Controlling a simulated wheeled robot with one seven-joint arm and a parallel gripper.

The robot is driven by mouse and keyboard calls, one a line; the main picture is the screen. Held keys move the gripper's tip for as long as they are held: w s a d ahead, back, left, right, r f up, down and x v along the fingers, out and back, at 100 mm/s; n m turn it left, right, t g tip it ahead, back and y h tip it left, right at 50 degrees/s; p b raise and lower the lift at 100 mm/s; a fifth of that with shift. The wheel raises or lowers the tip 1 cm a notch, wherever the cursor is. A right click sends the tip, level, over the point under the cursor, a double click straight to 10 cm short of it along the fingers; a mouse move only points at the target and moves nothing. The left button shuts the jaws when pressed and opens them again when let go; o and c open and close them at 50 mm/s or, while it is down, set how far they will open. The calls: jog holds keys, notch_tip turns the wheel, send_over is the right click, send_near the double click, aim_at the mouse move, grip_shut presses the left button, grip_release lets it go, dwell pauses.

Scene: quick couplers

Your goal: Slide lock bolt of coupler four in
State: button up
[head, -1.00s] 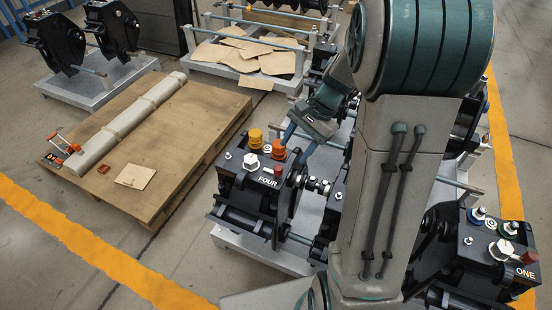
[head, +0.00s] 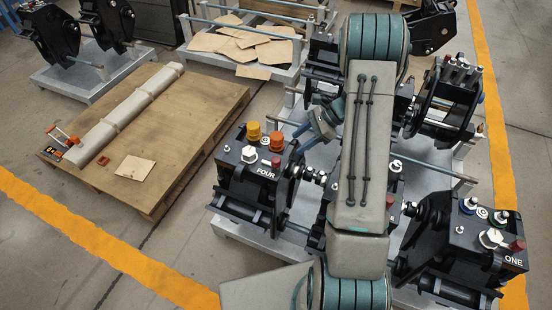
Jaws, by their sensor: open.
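Coupler four (head: 238,184) is a black block with the label FOUR, left of my arm. On its top are a yellow cap (head: 253,131), an orange cap (head: 276,141), a white hex fitting (head: 249,154) and a small red cap (head: 276,163). A silver pin-like part (head: 312,176) sticks out at its right side; I cannot tell for sure whether this is the lock bolt. My gripper (head: 301,137) is open and empty, pointing left, just right of the orange cap and above the silver part. My arm hides what lies to the right.
Coupler ONE (head: 480,252) stands at the lower right, and another black coupler (head: 448,100) is behind my arm. A wooden pallet (head: 190,130) with a long wrapped bundle (head: 125,115) lies at the left. Bare floor lies between pallet and yellow line.

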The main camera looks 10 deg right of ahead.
aim_at(276, 159)
jog(key=p+x, duration=0.1)
jog(key=x, duration=1.1)
jog(key=shift+p, duration=0.4)
